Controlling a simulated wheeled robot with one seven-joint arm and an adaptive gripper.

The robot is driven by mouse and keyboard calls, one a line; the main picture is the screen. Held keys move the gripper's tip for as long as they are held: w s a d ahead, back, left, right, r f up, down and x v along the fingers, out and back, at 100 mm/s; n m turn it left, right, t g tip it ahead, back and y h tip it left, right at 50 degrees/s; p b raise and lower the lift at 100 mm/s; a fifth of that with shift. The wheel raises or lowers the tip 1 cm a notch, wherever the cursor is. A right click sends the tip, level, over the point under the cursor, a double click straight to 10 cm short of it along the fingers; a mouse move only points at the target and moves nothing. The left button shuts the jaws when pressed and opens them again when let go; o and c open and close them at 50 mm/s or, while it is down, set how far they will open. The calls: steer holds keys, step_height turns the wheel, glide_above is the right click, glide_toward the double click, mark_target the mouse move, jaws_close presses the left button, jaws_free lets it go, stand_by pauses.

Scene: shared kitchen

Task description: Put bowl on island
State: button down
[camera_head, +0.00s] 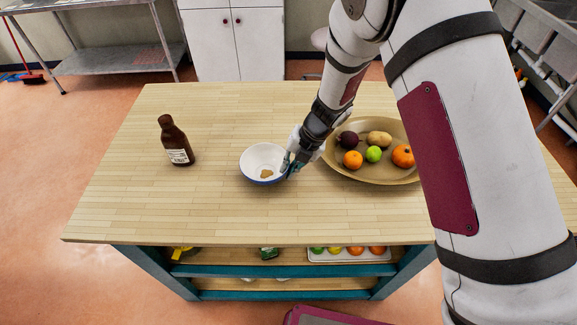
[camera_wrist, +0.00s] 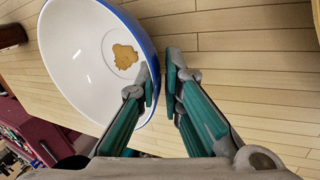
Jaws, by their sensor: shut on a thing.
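A white bowl with a blue outer side (camera_head: 263,163) is at the middle of the wooden island top (camera_head: 230,210), with a small tan-brown patch inside it. My gripper (camera_head: 287,165) is at the bowl's right rim. In the wrist view the bowl (camera_wrist: 85,55) fills the upper left, and my gripper (camera_wrist: 161,85) has one finger inside the bowl and one outside, pinching its rim. I cannot tell for sure whether the bowl's base touches the island top.
A brown bottle (camera_head: 175,142) stands on the island left of the bowl. A large tan dish (camera_head: 372,177) with fruit and vegetables lies just right of my gripper. The island's front left area is clear. A shelf (camera_head: 290,257) below holds a tray with fruit.

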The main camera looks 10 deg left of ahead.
steer(key=shift+f, duration=0.1)
steer(key=c, duration=1.7)
jaws_free()
